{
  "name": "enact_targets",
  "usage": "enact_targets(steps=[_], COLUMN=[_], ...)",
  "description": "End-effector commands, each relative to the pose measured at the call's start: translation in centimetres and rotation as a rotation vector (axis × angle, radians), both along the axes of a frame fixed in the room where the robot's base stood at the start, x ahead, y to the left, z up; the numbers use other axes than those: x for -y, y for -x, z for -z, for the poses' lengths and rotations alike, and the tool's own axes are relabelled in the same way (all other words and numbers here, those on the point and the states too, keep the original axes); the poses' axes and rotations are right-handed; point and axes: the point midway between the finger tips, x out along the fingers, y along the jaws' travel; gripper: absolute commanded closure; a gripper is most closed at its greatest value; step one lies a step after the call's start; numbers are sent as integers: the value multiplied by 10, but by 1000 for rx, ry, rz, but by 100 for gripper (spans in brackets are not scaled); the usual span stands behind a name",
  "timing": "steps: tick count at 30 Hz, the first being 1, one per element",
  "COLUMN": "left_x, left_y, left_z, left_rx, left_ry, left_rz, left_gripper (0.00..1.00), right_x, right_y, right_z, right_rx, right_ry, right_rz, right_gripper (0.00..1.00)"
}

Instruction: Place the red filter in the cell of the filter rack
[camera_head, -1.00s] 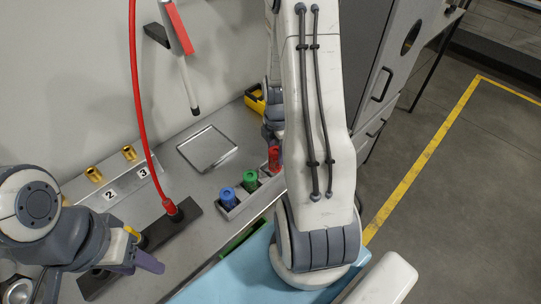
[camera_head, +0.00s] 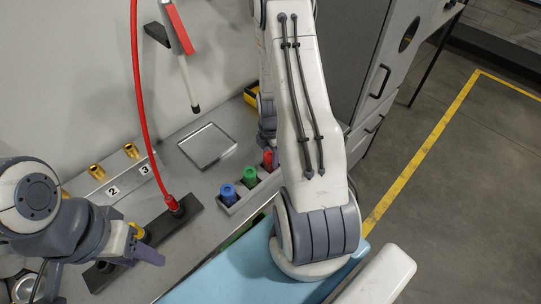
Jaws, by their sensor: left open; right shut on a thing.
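The red filter (camera_head: 268,160) is at the far right end of the grey filter rack (camera_head: 236,209), upright, in or just over the end cell; its base is partly hidden. My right gripper (camera_head: 267,140) is directly above it, shut on its top, with the fingers largely hidden by my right arm. A blue filter (camera_head: 228,196) and a green filter (camera_head: 250,177) stand in the other cells of the rack. My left gripper (camera_head: 148,250) is open at the lower left, over the counter's dark bar, away from the rack.
A red hose (camera_head: 140,110) runs down to a dark bar (camera_head: 165,228) on the counter. A square metal tray (camera_head: 208,146) lies behind the rack. Brass fittings (camera_head: 97,172) stand by the number labels. A yellow bin (camera_head: 251,95) is behind my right arm.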

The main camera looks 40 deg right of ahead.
Motion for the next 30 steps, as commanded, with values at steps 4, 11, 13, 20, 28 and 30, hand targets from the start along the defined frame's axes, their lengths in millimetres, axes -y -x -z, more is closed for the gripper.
enact_targets(steps=[4,11,13,20,28,30], left_x=[0,0,0,0,0,0], left_y=[0,0,0,0,0,0], left_z=[1,1,0,6,21,24], left_rx=[0,0,0,0,0,0], left_ry=[0,0,0,0,0,0], left_rz=[0,0,0,-1,-3,-4], left_gripper=[50,50,50,50,50,50], right_x=[0,0,0,1,1,1], right_y=[0,0,0,-2,-1,-1], right_z=[1,1,0,-19,-69,-82], right_rx=[0,0,0,6,8,7], right_ry=[0,0,0,4,4,4], right_rz=[0,0,0,0,0,0], right_gripper=[17,17,17,17,17,17])
